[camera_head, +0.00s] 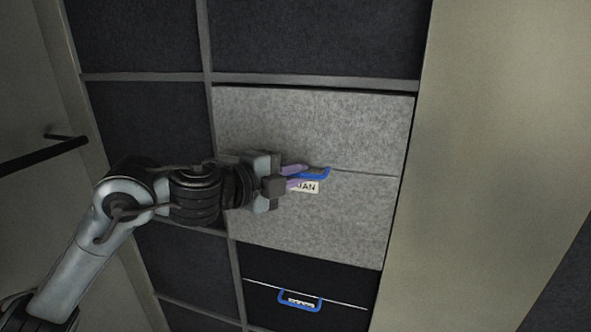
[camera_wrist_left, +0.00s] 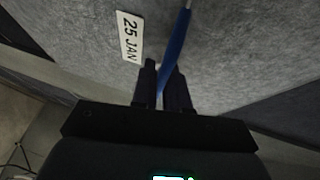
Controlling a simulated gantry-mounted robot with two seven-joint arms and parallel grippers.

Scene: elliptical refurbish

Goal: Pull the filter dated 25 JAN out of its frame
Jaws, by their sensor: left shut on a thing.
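The filter dated 25 JAN (camera_head: 350,215) is a light grey felt panel in the right column of the dark frame (camera_head: 207,60). Its white label (camera_wrist_left: 130,38) reads 25 JAN in the left wrist view; in the head view my fingers partly cover it. A blue handle (camera_head: 322,173) sits at the panel's middle, and it also shows in the left wrist view (camera_wrist_left: 178,42). My left gripper (camera_head: 297,178) is shut on the blue handle, its fingers on either side of it. My right gripper is not in view.
Below is a dark slot with another blue handle (camera_head: 300,301) and a label too small to read. Dark panels (camera_head: 320,38) fill the cells above and to the left. A beige wall (camera_head: 480,160) stands close on the right. A dark bar handle (camera_head: 45,154) is at the left.

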